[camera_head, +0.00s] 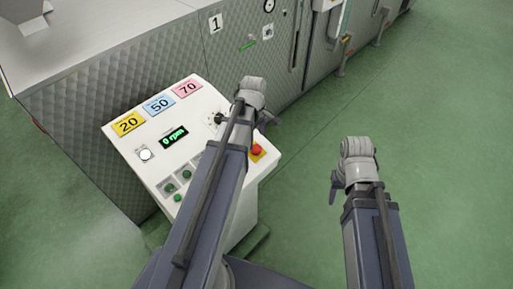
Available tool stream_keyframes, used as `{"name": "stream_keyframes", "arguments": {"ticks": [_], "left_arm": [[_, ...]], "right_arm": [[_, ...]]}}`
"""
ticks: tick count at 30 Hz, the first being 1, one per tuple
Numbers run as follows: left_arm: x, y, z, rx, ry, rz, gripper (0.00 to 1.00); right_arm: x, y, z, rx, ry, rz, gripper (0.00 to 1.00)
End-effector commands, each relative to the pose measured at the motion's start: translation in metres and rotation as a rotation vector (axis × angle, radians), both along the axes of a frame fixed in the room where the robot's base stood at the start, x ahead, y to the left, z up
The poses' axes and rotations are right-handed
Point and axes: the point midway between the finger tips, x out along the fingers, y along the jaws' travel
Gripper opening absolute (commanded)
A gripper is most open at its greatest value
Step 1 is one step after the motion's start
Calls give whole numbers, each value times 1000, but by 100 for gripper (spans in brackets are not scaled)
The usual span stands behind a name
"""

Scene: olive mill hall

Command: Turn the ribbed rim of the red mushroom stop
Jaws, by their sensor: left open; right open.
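The red mushroom stop (257,149) sits on a yellow plate at the right edge of the sloped white control panel (190,150). The ribs of its rim are too small to make out. My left arm crosses the panel just left of the stop, and its wrist is above and beyond it. My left gripper (266,117) is open and empty, mostly hidden behind its wrist, apart from the stop. My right gripper (335,190) is open and empty over the green floor, well to the right of the panel; its wrist hides most of it.
The panel carries a yellow 20 card (127,124), a blue 50 card (159,106), a pink 70 card (187,90), a display reading 0 rpm (173,136), a white button (145,155) and several green buttons. A metal machine (110,90) stands behind. The floor at right is clear.

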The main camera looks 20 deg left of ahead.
Motion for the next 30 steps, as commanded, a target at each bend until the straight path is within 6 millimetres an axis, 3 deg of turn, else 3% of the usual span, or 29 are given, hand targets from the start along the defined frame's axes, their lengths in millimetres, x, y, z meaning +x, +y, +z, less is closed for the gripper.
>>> {"name": "stream_keyframes", "arguments": {"ticks": [9, 15, 26, 30], "left_arm": [[2, 0, -44, 0, 0, -1, 82], [3, -1, -64, 0, 0, -1, 82], [4, -1, -66, 0, 0, -1, 82], [4, -1, -66, 0, 0, -1, 68]], "right_arm": [[0, 0, -44, -1, -1, 2, 50], [0, 0, -64, -1, -1, 7, 50], [0, 0, -66, -1, -1, 9, 50], [0, 0, -66, -1, -1, 9, 50]]}}
